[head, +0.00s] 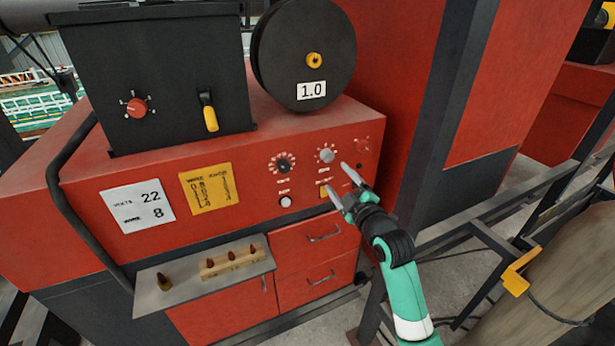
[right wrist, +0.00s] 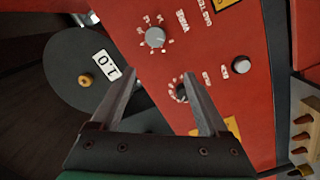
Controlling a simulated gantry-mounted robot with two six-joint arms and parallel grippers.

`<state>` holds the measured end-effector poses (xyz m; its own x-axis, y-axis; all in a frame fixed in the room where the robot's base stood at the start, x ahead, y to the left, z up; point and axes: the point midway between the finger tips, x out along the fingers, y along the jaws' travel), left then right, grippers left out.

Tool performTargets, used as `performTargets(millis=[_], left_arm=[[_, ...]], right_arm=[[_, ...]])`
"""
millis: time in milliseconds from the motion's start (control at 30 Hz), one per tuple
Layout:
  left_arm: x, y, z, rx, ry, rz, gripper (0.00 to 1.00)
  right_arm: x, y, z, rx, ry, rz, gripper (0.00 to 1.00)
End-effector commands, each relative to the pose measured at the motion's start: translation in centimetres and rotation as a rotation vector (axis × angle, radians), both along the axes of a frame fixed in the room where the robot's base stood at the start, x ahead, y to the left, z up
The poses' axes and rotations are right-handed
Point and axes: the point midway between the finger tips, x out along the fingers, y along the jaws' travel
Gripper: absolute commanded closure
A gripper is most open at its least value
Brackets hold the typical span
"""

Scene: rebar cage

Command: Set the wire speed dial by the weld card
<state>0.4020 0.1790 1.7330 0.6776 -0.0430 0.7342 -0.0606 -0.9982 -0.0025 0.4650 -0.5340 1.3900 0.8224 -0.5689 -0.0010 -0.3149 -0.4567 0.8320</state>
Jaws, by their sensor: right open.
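The weld card (head: 137,207) is white, on the red machine front, and reads VOLTS 22, WIRE 8. The wire speed dial (head: 326,156) is a grey knob ringed by white marks. In the right wrist view the grey dial (right wrist: 155,38) has the word WIRE beside it; I cannot read its setting surely. My right gripper (head: 337,178) is open and empty, just in front of the panel, beside and below the grey dial. In the right wrist view its fingers (right wrist: 160,75) are spread, and one partly hides the black dial (right wrist: 181,90). My left gripper is out of view.
A yellow card (head: 206,188) is beside the weld card. A white button (head: 285,201) sits below the black dial. A spool marked 1.0 (head: 305,50) stands above the panel. A shelf (head: 150,291) with several small brown tips juts out below. A red knob (head: 363,145) is at the right.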

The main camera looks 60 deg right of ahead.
Motion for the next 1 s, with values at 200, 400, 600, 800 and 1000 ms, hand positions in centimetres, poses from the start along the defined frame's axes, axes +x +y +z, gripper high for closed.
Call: performTargets(millis=[200,400,600,800,1000], left_arm=[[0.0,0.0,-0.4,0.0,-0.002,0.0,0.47],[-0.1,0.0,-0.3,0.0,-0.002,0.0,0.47],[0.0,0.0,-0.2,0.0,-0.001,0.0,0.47],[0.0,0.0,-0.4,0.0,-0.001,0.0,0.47],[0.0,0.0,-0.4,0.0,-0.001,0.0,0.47]], right_arm=[[-1.2,-1.6,-0.5,0.003,0.0,-0.035,0.22],[0.6,-2.8,-0.4,0.002,-0.001,-0.033,0.22],[3.9,-5.2,-0.3,0.002,-0.001,-0.032,0.22],[6.7,-7.2,-0.5,0.002,-0.002,-0.032,0.22],[8.0,-8.2,-0.5,0.002,-0.002,-0.032,0.22]])
